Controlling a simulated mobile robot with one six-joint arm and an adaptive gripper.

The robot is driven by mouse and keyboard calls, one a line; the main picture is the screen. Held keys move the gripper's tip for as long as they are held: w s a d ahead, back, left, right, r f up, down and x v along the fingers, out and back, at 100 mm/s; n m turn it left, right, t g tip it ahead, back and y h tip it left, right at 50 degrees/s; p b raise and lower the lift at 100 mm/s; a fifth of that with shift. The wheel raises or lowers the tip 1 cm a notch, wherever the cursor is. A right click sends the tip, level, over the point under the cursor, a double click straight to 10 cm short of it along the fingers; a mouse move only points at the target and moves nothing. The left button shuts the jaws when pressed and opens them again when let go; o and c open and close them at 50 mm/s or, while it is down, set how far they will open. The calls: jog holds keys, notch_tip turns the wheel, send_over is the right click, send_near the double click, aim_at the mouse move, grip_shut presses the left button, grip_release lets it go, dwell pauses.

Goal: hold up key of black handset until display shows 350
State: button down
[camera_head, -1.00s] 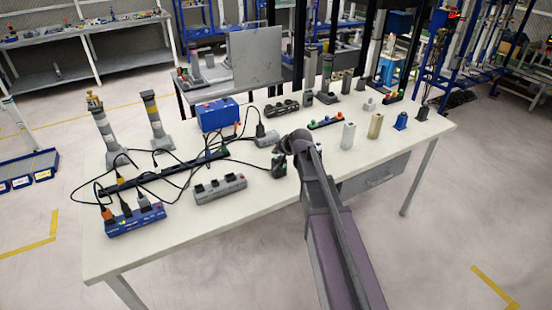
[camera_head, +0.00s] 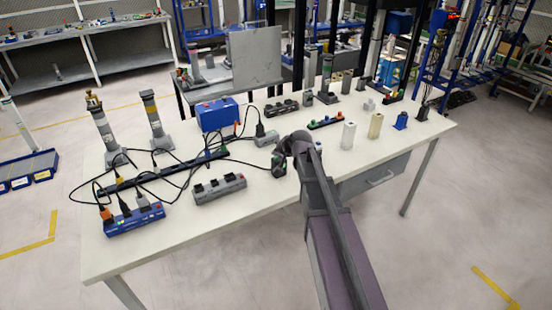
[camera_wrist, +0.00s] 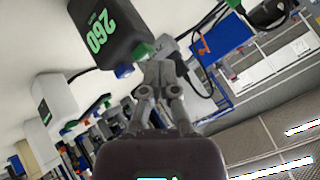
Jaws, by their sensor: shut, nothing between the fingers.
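The black handset (camera_wrist: 108,32) fills the upper left of the wrist view, tilted in the picture. Its display (camera_wrist: 100,32) shows 260 in green digits. A green key (camera_wrist: 141,50) and a blue key (camera_wrist: 124,71) stick out from its edge. My gripper (camera_wrist: 160,68) is shut and empty, its tips close beside the green key. I cannot tell whether they touch it.
A white post (camera_head: 348,136), a beige post (camera_head: 375,126) and a blue block (camera_head: 400,121) stand to the right. To the left are a grey power strip (camera_head: 219,188), a blue power strip (camera_head: 134,219) and black cables. The table's front strip is clear.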

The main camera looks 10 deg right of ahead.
aim_at(276, 158)
jog(key=shift+f+b, duration=0.5)
dwell(0.8)
jog(key=shift+r, duration=0.15)
dwell(1.1)
jog(key=shift+r+p, duration=0.8)
jog(key=shift+p, duration=0.15)
notch_tip(276, 158, up, 5)
jog(key=p, duration=0.5)
dwell(0.8)
